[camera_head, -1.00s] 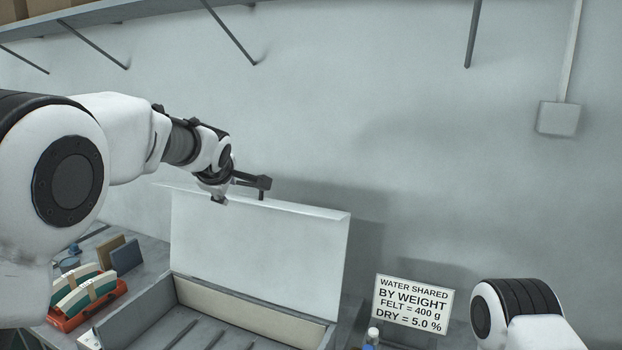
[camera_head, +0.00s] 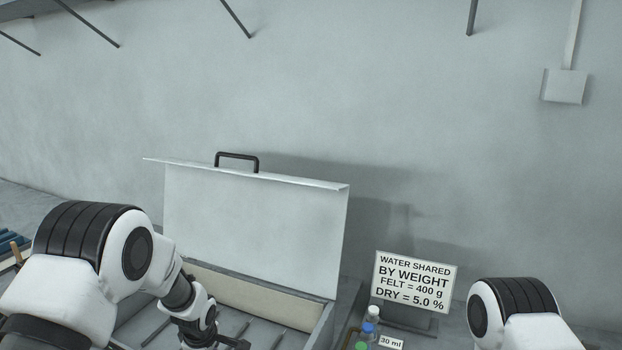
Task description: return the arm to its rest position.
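My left arm (camera_head: 140,255) comes in from the left and bends down in front of the open case. Its wrist is low over the case's inside. A dark part of the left gripper (camera_head: 232,343) shows at the bottom edge; the rest is cut off, so I cannot tell if it is open or shut. Of my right arm (camera_head: 515,312) only a white and black joint shows at the lower right; its gripper is out of view.
The case's pale lid (camera_head: 255,228) stands upright with a black handle (camera_head: 237,157) on top. Thin rods (camera_head: 232,328) lie inside. A sign (camera_head: 414,281) and small capped bottles (camera_head: 371,318) stand right of the case.

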